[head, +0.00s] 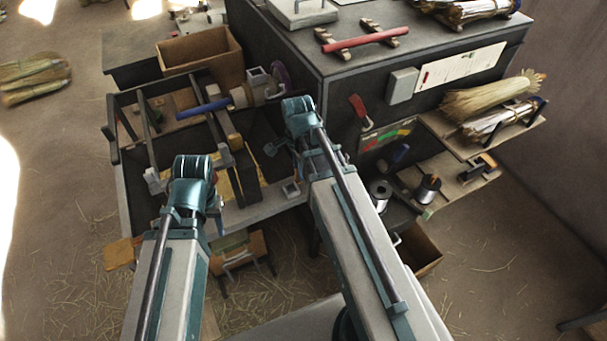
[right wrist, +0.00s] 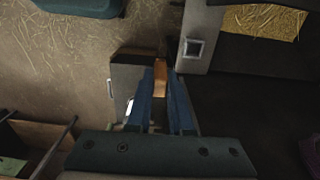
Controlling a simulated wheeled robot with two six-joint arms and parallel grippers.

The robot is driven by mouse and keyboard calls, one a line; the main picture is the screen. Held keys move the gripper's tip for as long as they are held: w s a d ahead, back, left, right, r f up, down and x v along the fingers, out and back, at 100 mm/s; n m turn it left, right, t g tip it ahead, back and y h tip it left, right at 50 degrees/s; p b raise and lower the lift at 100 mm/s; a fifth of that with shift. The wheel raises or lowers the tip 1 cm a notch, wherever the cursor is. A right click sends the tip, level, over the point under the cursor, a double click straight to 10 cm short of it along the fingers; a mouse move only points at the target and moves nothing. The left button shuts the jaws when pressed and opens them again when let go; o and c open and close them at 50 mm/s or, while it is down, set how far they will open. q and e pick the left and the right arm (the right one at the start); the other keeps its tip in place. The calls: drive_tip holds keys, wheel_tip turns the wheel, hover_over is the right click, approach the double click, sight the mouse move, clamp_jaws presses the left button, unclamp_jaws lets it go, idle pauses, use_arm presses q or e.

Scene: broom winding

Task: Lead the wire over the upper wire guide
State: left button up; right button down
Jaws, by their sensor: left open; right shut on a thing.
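My left gripper (head: 192,185) is at the end of the left arm, over the front left of the dark winding bench (head: 125,190). Its fingers are mostly hidden by the wrist. My right arm reaches to the bench's right part, beside the dark cabinet; its fingers are hidden behind the arm in the head view. In the right wrist view my right gripper (right wrist: 160,80) is shut on a small orange-brown piece (right wrist: 160,75). I cannot make out the wire or the upper wire guide.
A small square metal bracket (head: 291,190) is on the bench's front edge, and it also shows close right of the gripper in the right wrist view (right wrist: 193,48). A cabinet (head: 300,50) stands behind. A wooden box (head: 200,55) is at the back left. Straw-littered floor lies in front.

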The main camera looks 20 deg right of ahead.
drive_tip(key=w+a+r+p, duration=0.1)
drive_tip(key=w+r+p, duration=0.2)
drive_tip(key=r+p, duration=1.3)
drive_tip(key=w+a+r+p, duration=0.1)
drive_tip(key=w+r+p, duration=0.2)
drive_tip(key=r+p, duration=1.25)
drive_tip(key=w+a+b, duration=0.1)
drive_tip(key=w+a, duration=0.2)
drive_tip(key=w, duration=1)
wheel_tip(320, 180, down, 7)
drive_tip(key=b, duration=0.7)
drive_tip(key=shift+f, duration=0.2)
